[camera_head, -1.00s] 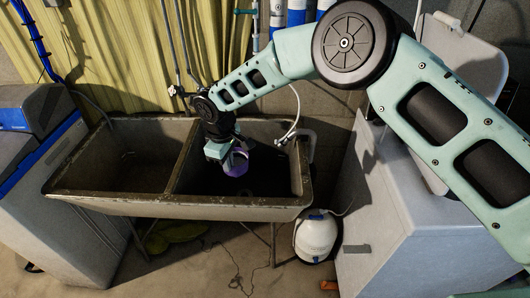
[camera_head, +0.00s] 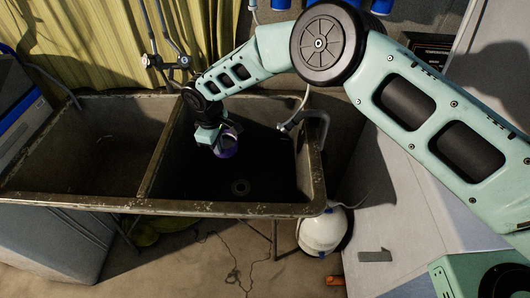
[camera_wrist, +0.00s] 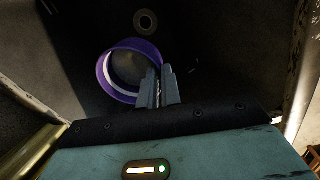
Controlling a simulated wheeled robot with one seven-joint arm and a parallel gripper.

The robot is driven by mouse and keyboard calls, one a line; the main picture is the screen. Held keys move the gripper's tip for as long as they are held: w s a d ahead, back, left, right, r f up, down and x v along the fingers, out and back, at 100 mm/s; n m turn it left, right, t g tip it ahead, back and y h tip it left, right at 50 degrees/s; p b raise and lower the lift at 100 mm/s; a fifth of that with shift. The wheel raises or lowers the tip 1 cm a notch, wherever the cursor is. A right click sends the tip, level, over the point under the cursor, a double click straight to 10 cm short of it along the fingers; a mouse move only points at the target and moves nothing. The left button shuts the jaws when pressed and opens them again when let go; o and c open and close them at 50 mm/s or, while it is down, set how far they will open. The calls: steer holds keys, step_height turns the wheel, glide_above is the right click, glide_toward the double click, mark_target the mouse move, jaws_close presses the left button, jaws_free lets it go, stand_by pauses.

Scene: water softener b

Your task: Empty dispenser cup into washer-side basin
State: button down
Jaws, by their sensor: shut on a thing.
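My gripper (camera_head: 217,147) is shut on the wall of a purple cup (camera_head: 226,142) and holds it inside the right-hand compartment of the double sink, above the floor. In the wrist view the fingers (camera_wrist: 160,88) pinch the cup's (camera_wrist: 104,83) right side. The cup's round mouth shows a pale inner wall. In the head view the cup looks tilted, with its mouth partly toward the camera. I cannot tell whether anything is in it. The right basin (camera_head: 265,170) is dark, with a round drain (camera_head: 240,187) on its floor; the drain also shows in the wrist view (camera_wrist: 145,22).
A divider (camera_head: 163,160) separates the left basin (camera_head: 85,150), which looks empty. Pipes with a valve (camera_head: 168,62) rise behind.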

steer(key=s+d+r+t+y+p, duration=0.2)
steer(key=d+y+p, duration=0.1)
steer(key=d+y, duration=0.3)
steer(key=shift+s+d, duration=0.15)
steer(key=shift+d, duration=0.35)
stand_by(0.3)
steer(key=shift+s+d+y+b, duration=0.1)
steer(key=shift+d+y+b, duration=0.35)
steer(key=shift+y, duration=0.05)
stand_by(0.4)
steer(key=shift+s+d+t+y+b, duration=0.15)
steer(key=shift+d+t+y+b, duration=0.35)
steer(key=shift+b, duration=0.4)
stand_by(0.5)
steer(key=shift+d+r+y+b, duration=0.15)
steer(key=shift+r+y+b, duration=0.1)
steer(key=shift+y+b, duration=0.5)
stand_by(0.5)
steer(key=shift+s+d+m+t+y+b, duration=0.15)
steer(key=shift+d+t+y+b, duration=0.15)
steer(key=shift+y+b, duration=0.55)
steer(key=shift+s+d+m+t+y+b, duration=0.2)
steer(key=shift+y+b, duration=0.3)
steer(key=shift+b, duration=0.5)
stand_by(1.2)
